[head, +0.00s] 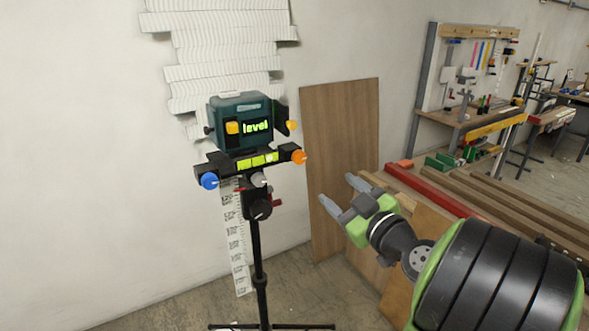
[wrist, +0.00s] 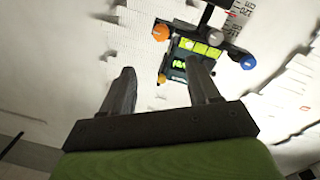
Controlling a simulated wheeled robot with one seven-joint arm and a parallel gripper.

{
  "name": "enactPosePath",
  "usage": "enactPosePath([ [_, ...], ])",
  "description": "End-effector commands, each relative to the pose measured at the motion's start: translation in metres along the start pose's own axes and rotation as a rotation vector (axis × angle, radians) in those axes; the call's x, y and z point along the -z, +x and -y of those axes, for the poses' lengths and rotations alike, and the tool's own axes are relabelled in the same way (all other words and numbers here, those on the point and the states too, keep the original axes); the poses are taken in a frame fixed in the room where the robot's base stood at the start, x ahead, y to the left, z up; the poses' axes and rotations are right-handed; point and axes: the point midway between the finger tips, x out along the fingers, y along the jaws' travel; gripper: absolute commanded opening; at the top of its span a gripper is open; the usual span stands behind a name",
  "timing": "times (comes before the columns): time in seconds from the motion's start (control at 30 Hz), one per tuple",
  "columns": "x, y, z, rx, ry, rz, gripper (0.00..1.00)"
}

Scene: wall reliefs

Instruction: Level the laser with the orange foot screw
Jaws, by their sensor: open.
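The laser (head: 240,120) is a dark teal box on a black tripod (head: 258,260), and its display reads "level" in green. Below it is a black base with a lit yellow-green level strip (head: 258,162). The orange foot screw (head: 298,157) is at the right end of this base, and a blue screw (head: 209,181) is at the left end. My gripper (head: 336,190) is open and empty, to the right of and below the orange screw, apart from it. In the wrist view the laser (wrist: 180,66) appears upside down beyond the fingers, with the orange screw (wrist: 160,32) at upper left.
A printed measuring strip (head: 236,245) hangs on the wall behind the tripod. A wooden board (head: 340,150) leans on the wall. A workbench with a red bar (head: 430,190) and wooden planks stands at right. White layered relief (head: 220,50) covers the wall above the laser.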

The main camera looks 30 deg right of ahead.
Motion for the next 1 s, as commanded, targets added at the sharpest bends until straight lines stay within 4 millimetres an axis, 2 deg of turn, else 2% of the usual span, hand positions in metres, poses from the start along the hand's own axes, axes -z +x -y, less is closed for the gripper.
enactPosePath([
  [0.4, 0.006, 0.103, 0.002, 0.011, 0.000, -0.005, 0.61],
  [0.53, 0.006, 0.130, 0.002, 0.009, 0.001, -0.004, 0.61],
  [0.7, 0.004, 0.148, 0.002, 0.007, -0.001, 0.000, 0.61],
  [0.97, 0.002, 0.149, 0.002, 0.006, 0.000, 0.001, 0.61],
  [1.0, 0.002, 0.149, 0.002, 0.006, 0.000, 0.001, 0.55],
])
